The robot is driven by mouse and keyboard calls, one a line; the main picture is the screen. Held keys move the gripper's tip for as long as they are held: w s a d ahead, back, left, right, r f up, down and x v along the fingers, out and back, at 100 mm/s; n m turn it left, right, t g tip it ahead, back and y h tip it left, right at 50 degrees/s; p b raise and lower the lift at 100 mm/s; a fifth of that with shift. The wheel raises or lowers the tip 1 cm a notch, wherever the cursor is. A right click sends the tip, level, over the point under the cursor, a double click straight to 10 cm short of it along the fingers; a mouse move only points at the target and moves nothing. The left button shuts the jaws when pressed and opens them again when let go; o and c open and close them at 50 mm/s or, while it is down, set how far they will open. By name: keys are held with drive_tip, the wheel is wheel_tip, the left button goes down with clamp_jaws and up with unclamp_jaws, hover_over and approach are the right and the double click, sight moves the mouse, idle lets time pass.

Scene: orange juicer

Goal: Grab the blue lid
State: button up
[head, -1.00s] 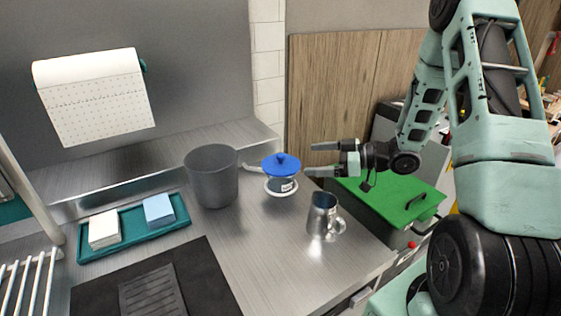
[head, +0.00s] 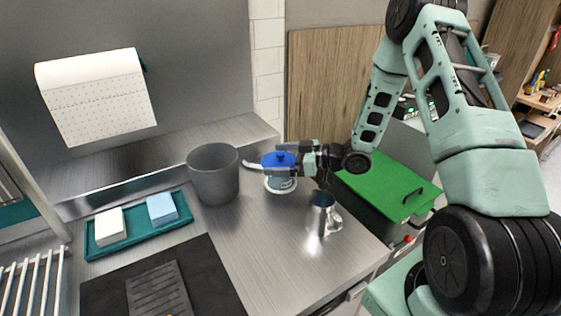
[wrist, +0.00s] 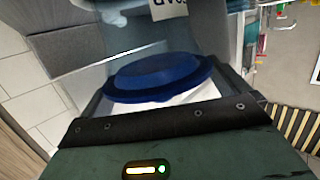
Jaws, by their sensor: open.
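The blue lid (head: 279,160) sits on the small juicer on the steel counter, just right of the grey bin. In the wrist view the blue lid (wrist: 158,76) fills the middle, between the two jaws. My gripper (head: 284,158) is open, with its fingers reaching left around the lid's level. The fingers partly hide the lid and the juicer body (head: 281,184) in the head view. I cannot tell whether a finger touches the lid.
A grey bin (head: 213,176) stands close left of the juicer. A metal pitcher (head: 321,216) stands in front of it, below my gripper. A teal tray (head: 137,236) with two sponges lies at left. A green-topped box (head: 385,185) is beyond the counter's right edge.

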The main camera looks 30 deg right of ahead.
drive_tip(key=c, duration=2.1)
drive_tip(key=shift+s+f, duration=0.1)
drive_tip(key=shift+c, duration=0.4)
